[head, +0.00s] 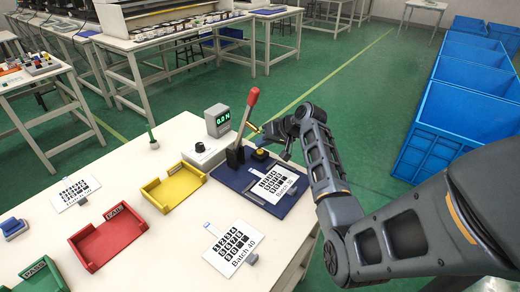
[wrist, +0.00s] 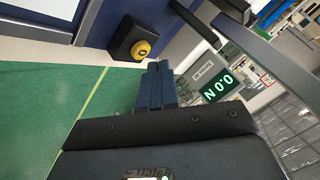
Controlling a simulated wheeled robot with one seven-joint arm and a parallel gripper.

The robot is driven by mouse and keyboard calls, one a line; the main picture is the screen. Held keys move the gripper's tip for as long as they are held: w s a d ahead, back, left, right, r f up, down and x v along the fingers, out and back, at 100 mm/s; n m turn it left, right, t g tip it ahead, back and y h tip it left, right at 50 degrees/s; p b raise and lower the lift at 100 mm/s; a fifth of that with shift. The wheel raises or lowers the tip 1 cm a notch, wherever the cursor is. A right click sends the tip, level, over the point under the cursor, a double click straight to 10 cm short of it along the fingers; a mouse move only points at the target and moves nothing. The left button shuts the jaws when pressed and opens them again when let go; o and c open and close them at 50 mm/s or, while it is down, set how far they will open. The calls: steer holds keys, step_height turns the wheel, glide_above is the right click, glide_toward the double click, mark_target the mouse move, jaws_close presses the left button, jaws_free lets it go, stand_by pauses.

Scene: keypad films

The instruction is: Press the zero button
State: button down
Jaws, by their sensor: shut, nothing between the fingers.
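The zero button (wrist: 142,48) is a round yellow button marked 0 on a black block (wrist: 122,38). In the head view the yellow button (head: 261,154) sits on the blue test stand (head: 232,176), right of the red-handled lever (head: 253,98). My gripper (head: 272,130) is above and a little behind the button in the head view. In the wrist view my gripper's fingertips (wrist: 161,66) are shut together and empty. They appear just below and right of the button in the picture, with a visible gap; I cannot tell the exact height.
The force display (head: 217,120) reads 0.0 N; it also shows in the wrist view (wrist: 217,86). A keypad film (head: 274,184) lies on the stand. Yellow (head: 174,190) and red (head: 106,238) trays are left. Blue crates (head: 440,130) stand right.

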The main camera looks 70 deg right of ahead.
mark_target(263, 152)
step_height(263, 152, up, 5)
steer(key=p, duration=0.4)
steer(key=shift+p, duration=0.3)
stand_by(0.6)
